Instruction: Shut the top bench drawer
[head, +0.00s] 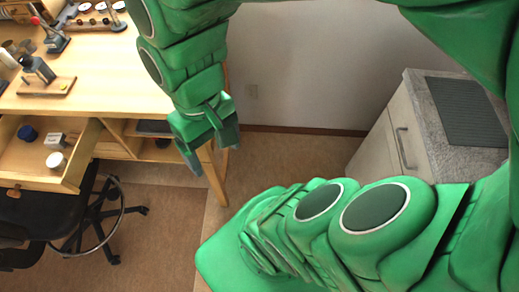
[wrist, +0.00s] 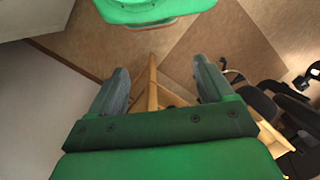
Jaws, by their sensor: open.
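The top bench drawer (head: 77,174) is pulled out from the wooden bench (head: 120,73) at the left of the head view. A blue round item, a small pale box and a white-topped jar lie inside it. My gripper (head: 208,160) is to the right of the drawer, near the bench's right front leg, and apart from the drawer. In the wrist view my gripper (wrist: 160,88) is open with nothing between its fingers.
A black swivel chair (head: 95,215) stands below and in front of the drawer. Tools stand on the bench top. A grey cabinet (head: 385,145) with a stone-like top is at the right. Bare floor (head: 165,225) lies between the chair and my body.

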